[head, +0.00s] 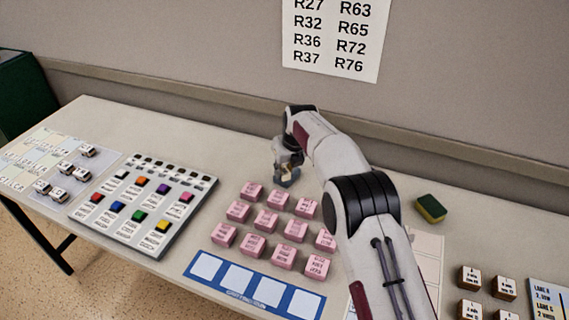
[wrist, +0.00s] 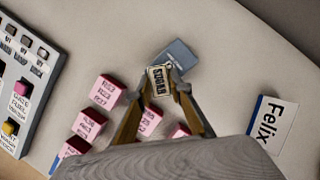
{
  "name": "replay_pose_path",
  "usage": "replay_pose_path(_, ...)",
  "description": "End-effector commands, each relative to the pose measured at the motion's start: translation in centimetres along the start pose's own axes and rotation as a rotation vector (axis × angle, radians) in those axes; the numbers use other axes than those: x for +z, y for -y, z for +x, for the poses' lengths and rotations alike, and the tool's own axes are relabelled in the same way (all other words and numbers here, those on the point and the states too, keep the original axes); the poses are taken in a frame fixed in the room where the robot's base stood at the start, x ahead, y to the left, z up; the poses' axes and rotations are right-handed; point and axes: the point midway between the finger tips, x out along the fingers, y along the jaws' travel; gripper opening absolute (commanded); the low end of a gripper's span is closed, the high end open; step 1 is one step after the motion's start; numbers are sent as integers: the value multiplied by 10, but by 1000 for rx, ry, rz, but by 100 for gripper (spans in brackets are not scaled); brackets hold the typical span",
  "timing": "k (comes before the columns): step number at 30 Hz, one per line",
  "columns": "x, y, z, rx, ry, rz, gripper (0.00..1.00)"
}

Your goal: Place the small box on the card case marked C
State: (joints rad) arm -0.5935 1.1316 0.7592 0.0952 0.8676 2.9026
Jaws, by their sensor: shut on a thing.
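My gripper (head: 286,178) is low over the back of the table, behind the rows of pink blocks. In the wrist view its two fingers (wrist: 165,88) are shut on a small cream box (wrist: 160,79) with dark lettering. A blue-grey flat case (wrist: 179,54) shows just beyond the box in the wrist view. The box overlaps it in the picture, and I cannot tell whether they touch. The box and fingers hide part of the case, and I cannot read its mark. In the head view my gripper hides most of this spot.
Several pink labelled blocks (head: 265,220) stand close in front of my gripper. A panel of coloured buttons (head: 143,207) lies to the left. A white Felix card (wrist: 273,124) lies at the right in the wrist view. A green-yellow sponge (head: 431,208) lies right of my arm.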

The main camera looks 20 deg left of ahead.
Motion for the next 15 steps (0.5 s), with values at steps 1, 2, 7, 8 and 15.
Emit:
replay_pose_path(1,-2,0,3,0,-1,0,4)
replay_pose_path(2,-2,0,4,0,-1,0,4)
replay_pose_path(7,-3,0,6,0,0,0,4)
replay_pose_path(8,-3,0,6,0,0,0,4)
replay_pose_path(15,-3,0,7,0,0,0,4)
